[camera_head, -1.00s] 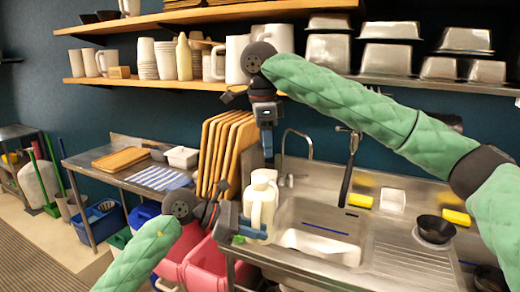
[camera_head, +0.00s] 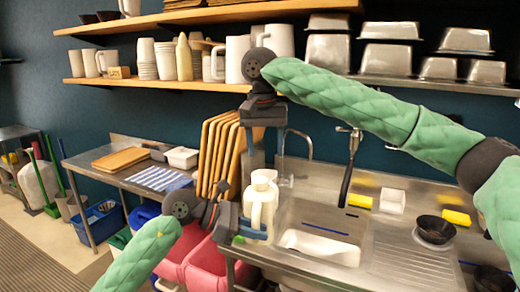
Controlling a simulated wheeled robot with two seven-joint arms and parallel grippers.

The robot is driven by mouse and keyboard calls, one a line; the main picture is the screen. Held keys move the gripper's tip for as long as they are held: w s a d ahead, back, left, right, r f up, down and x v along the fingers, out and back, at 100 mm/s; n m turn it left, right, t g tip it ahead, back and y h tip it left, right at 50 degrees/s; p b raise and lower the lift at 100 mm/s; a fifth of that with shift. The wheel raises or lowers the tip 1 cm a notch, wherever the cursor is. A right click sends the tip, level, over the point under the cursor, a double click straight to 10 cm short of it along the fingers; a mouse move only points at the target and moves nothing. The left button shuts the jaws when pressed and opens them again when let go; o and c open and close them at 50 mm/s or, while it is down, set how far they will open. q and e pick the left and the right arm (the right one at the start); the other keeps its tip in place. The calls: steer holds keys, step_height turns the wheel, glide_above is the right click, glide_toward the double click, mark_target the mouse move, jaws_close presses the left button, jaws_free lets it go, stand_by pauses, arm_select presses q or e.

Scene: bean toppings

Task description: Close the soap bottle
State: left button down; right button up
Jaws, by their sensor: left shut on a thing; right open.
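The soap bottle (camera_head: 262,205) is a white jug with a side handle, standing upright at the left end of the sink counter. A short white top piece (camera_head: 263,175) shows at its neck; I cannot tell whether this is a loose or fastened cap. My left gripper (camera_head: 256,231) is low at the bottle's left side and is shut on the bottle; its fingers are partly hidden. My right gripper (camera_head: 268,160) points down directly above the bottle top. Its two fingers are spread apart, with nothing visible between them.
The sink basin (camera_head: 322,222) and a dark faucet (camera_head: 350,175) are right of the bottle. Upright wooden boards (camera_head: 215,155) stand close behind on the left. Red bins (camera_head: 200,262) are below. A dark bowl (camera_head: 435,229) and yellow sponges (camera_head: 457,217) lie farther right.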

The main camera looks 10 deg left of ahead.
mark_target(260, 179)
steer(key=n, duration=0.7)
steer(key=shift+a+f, duration=0.15)
steer(key=shift+f, duration=0.2)
steer(key=n, duration=0.7)
steer(key=shift+s+a+f, duration=0.1)
steer(key=shift+s+a, duration=0.05)
steer(key=shift+a, duration=0.05)
steer(key=n, duration=0.7)
steer(key=shift+a+g+y, duration=0.2)
steer(key=shift+g+y, duration=0.1)
steer(key=n, duration=0.7)
steer(key=shift+a, duration=0.1)
steer(key=shift+s+f, duration=0.1)
steer(key=shift+f, duration=3.9)
